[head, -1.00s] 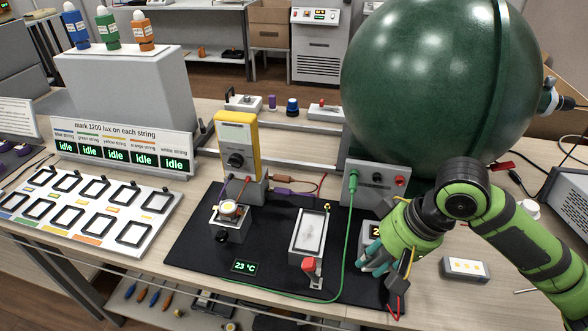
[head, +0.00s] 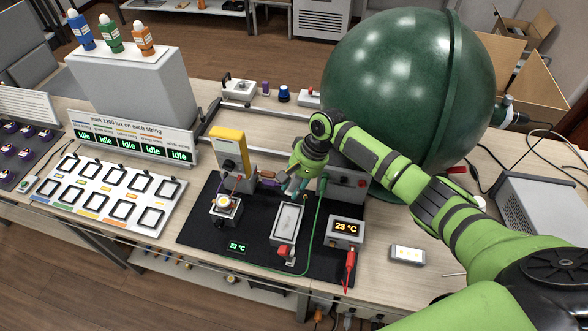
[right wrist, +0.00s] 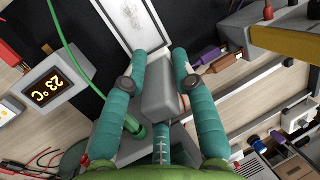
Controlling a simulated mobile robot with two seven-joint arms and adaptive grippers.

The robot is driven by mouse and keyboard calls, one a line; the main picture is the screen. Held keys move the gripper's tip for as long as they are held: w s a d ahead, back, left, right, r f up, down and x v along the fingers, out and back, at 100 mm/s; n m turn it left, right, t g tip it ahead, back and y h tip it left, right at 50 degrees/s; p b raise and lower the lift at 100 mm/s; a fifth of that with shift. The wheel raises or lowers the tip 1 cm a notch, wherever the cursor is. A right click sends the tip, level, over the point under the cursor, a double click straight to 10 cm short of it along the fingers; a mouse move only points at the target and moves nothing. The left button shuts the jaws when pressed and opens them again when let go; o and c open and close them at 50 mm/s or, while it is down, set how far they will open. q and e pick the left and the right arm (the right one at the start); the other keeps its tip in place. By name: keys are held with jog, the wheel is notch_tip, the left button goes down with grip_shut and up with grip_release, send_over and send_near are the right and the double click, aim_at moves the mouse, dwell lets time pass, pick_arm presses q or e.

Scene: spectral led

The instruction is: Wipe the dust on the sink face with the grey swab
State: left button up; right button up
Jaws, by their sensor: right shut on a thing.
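My right gripper (head: 292,186) is just behind the sink on the black mat in the head view. In the right wrist view its teal fingers (right wrist: 162,85) are shut on the grey swab (right wrist: 161,100), a blocky grey piece. The sink face (head: 287,221) is a pale plate with greyish dust marks and a light rim. It also shows in the right wrist view (right wrist: 132,22), beyond the swab. I cannot tell whether the swab touches it. My left gripper is not in view.
A 23 °C readout box (head: 345,229) stands to the right, with a green cable (head: 316,225) between. A yellow meter (head: 229,150) stands at the left and a large green sphere (head: 395,90) behind.

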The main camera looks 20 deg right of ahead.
jog(key=shift+f, duration=0.1)
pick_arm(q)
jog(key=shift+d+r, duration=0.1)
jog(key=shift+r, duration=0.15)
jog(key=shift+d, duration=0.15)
